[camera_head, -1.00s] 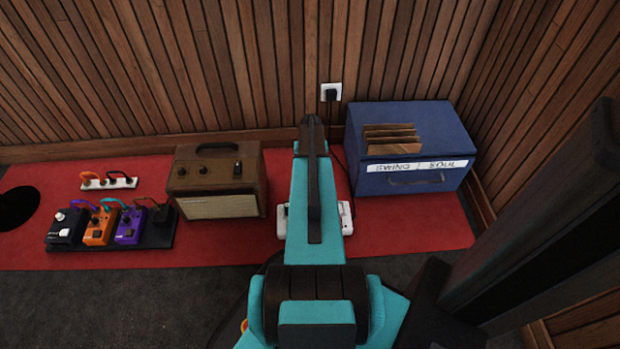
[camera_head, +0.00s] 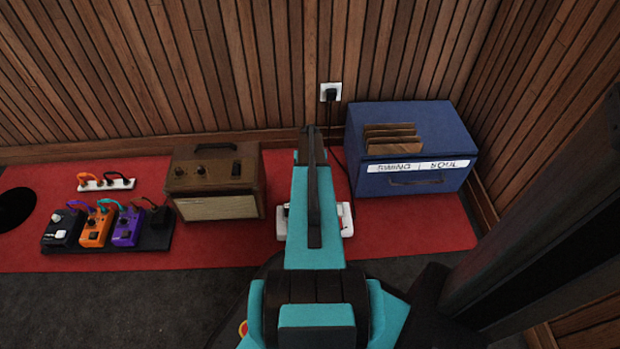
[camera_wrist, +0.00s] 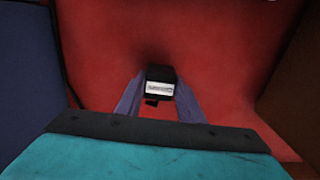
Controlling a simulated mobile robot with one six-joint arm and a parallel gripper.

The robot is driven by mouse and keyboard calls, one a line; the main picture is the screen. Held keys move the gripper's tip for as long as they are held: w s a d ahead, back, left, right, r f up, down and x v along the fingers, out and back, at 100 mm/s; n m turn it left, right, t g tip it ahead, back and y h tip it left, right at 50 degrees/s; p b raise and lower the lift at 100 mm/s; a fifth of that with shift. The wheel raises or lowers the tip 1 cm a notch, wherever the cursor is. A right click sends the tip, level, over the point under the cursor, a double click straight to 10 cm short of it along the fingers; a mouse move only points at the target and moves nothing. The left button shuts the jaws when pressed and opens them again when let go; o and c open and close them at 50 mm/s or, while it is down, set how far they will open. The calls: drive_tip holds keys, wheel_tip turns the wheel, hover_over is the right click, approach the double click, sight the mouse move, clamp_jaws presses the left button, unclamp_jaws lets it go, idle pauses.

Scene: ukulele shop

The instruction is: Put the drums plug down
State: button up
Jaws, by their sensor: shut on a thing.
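A black plug with a white label (camera_wrist: 160,88) sits between the fingertips of my gripper (camera_wrist: 159,97) in the wrist view. The fingers are shut on its sides. The label's writing is too small to read. The red mat (camera_wrist: 218,58) lies beneath the plug; I cannot tell whether the plug touches it. In the head view my arm hides the gripper and the plug.
The blue crate (camera_head: 410,187) stands right of my arm and the brown amplifier (camera_head: 216,180) left. A white power strip (camera_head: 346,219) is partly hidden behind my arm. Farther left are a pedalboard (camera_head: 155,240) and another white strip (camera_head: 105,185). Red mat lies bare before the crate.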

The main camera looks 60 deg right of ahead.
drive_tip(key=shift+f, duration=0.15)
drive_tip(key=o, duration=0.8)
drive_tip(key=shift+o, duration=0.2)
wheel_tip(320, 180, up, 12)
drive_tip(key=p, duration=0.5)
drive_tip(key=shift+r, duration=0.2)
